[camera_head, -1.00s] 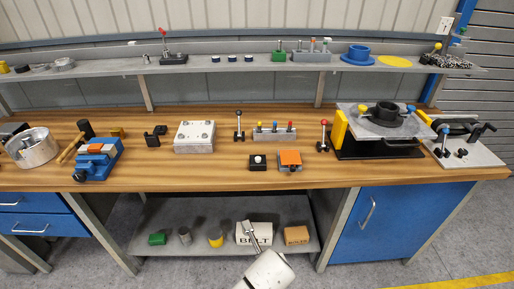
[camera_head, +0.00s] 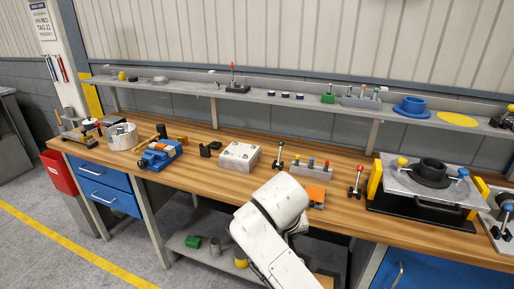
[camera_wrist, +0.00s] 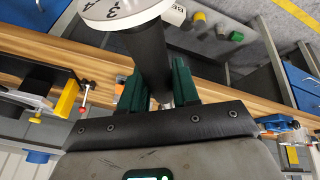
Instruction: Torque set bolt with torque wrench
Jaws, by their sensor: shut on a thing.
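In the wrist view my gripper (camera_wrist: 158,90) has dark green fingers shut on a black cylindrical grip with a white numbered dial (camera_wrist: 120,10) at its end; it looks like the torque wrench. The rest of the tool is out of frame. In the head view my white arm hides the gripper and the tool. A metal plate (camera_head: 397,181) with a black round hub (camera_head: 433,168) and yellow and blue knobs sits on a yellow-and-black stand at the right of the bench. A pale block (camera_head: 239,155) with bolt heads stands mid-bench. I cannot tell which bolt is the set bolt.
A shelf (camera_head: 270,97) runs behind. Open floor lies at left.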

